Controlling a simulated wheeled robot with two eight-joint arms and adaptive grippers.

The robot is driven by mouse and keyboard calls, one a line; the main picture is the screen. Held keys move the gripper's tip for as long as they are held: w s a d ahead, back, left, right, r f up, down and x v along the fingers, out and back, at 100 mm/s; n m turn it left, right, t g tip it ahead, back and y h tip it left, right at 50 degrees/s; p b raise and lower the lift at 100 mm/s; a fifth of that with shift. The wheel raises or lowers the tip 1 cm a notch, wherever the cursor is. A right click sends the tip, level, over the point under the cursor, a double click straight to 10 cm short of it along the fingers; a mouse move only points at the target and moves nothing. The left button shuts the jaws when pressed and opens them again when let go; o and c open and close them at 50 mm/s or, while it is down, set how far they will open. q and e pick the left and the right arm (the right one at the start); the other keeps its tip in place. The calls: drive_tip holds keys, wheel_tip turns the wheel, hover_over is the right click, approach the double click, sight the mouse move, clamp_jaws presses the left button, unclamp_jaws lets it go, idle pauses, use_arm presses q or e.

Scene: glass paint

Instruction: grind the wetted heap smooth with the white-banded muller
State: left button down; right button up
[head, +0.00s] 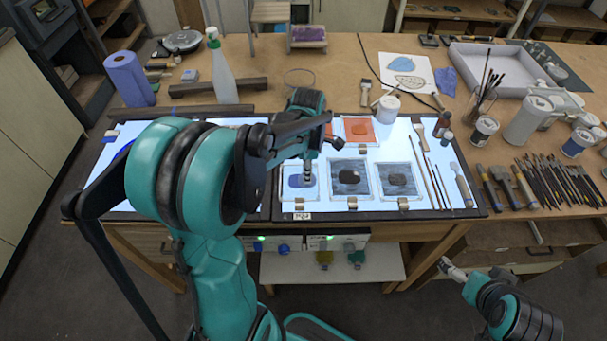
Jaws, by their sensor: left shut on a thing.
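My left gripper (309,163) points down over the lit table and is shut on a slim upright tool with a pale band, which looks like the muller (308,176). The tool stands over a clear glass plate (288,193) at the front of the light panel. A blue patch (297,181), which looks like the wetted heap, lies on that plate around the tool's lower end. Whether the tool touches it I cannot tell. My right gripper (447,266) is low at the right, off the table's front edge; its fingers are too small to read.
Two plates with dark patches, a middle one (349,199) and a right one (398,193), lie close by. An orange plate (361,130) lies behind. Brushes (555,178) and jars (485,128) crowd the right. A spray bottle (221,75) stands behind my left arm.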

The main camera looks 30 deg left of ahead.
use_arm(q)
drive_tip(key=shift+r+p, duration=1.95)
drive_tip(key=shift+r, duration=0.55)
drive_tip(key=shift+r, duration=0.1)
